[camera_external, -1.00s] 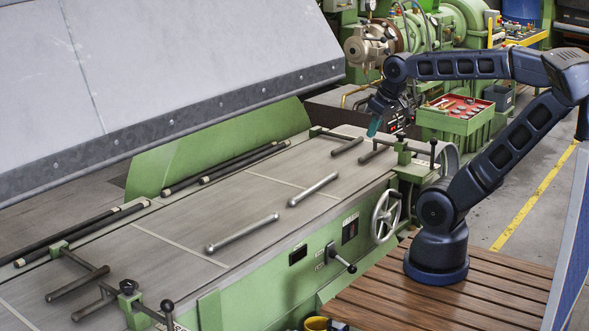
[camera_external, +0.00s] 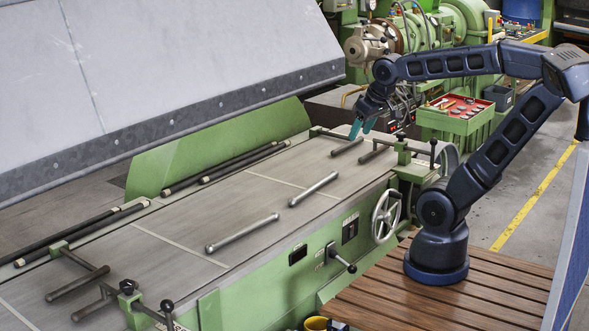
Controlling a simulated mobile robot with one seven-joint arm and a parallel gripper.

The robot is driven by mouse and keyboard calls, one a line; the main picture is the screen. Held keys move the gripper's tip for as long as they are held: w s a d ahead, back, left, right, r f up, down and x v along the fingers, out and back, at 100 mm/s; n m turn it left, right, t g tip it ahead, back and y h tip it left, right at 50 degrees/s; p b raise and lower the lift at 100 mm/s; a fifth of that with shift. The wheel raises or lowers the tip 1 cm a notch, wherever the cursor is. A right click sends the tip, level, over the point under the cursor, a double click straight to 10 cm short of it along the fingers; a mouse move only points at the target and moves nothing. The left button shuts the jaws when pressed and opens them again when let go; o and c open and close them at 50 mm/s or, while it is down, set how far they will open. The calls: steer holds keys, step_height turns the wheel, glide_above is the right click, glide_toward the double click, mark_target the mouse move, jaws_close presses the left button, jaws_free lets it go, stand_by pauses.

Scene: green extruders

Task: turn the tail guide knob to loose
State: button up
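My gripper (camera_external: 362,128) hangs over the far end of the green machine's table, teal fingertips pointing down. The fingertips are apart, with nothing between them. Just below in the picture is the far roller guide (camera_external: 376,153), on a green clamp block (camera_external: 403,147) right of the gripper. A small dark knob (camera_external: 401,134) seems to top that block, apart from the gripper. A black knob (camera_external: 128,286) tops the near guide's block at the lower left, far from the gripper. No label tells which one is the tail guide, and neither knob's setting is readable.
Two loose steel bars (camera_external: 242,233) lie on the table (camera_external: 230,190). A large grey hood (camera_external: 170,70) stands raised at the left. A handwheel (camera_external: 386,216) is on the machine's front. A red tool tray (camera_external: 459,111) stands behind the arm. Space above the table's middle is clear.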

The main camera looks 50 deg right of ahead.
steer(key=w+a+f+m+t+y, duration=0.1)
steer(key=w+a+f+m+y, duration=0.15)
steer(key=w+a+f, duration=0.6)
steer(key=w+a+f+m+t+y, duration=0.2)
steer(key=w+a+f+m, duration=0.15)
steer(key=w+a, duration=1)
steer(key=m+t+y, duration=0.3)
steer(key=m+y, duration=0.7)
steer(key=m, duration=0.9)
glide_toward(127, 283)
steer(key=x, duration=1)
steer(key=shift+f, duration=0.2)
steer(key=shift+d, duration=0.1)
